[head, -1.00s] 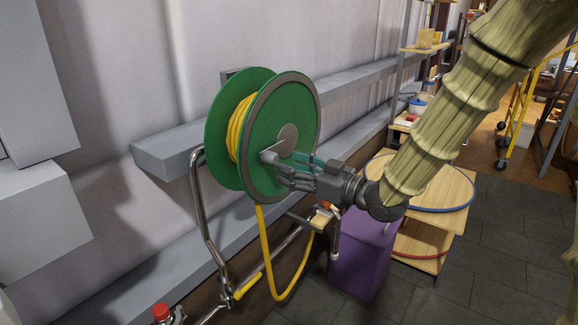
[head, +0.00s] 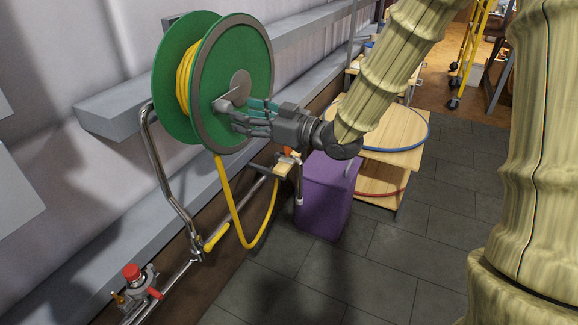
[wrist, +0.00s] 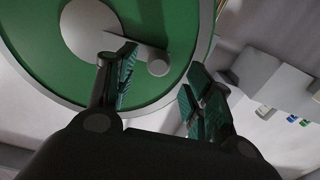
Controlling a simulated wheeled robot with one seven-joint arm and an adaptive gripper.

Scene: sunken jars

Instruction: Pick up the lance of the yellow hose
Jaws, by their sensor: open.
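The yellow hose (head: 227,200) is wound on a green reel (head: 254,65). It hangs in a loop and rises to a small bracket. The lance (head: 299,185) seems to be the thin grey pipe with an orange part by that bracket, below my gripper; its details are too small to tell. My gripper (head: 240,112) is open in front of the reel's face, at the crank handle. In the wrist view my open gripper (wrist: 163,63) has the round grey crank knob (wrist: 157,68) between its fingers; contact is unclear. The lance cannot be made out there.
A purple bin (head: 325,200) stands behind the bracket. A wooden shelf cart (head: 385,150) with a blue hoop (head: 428,135) is beyond it. A pipe with a yellow lever (head: 216,237) and a red-capped valve (head: 132,272) runs low along the wall. The tiled floor in front is clear.

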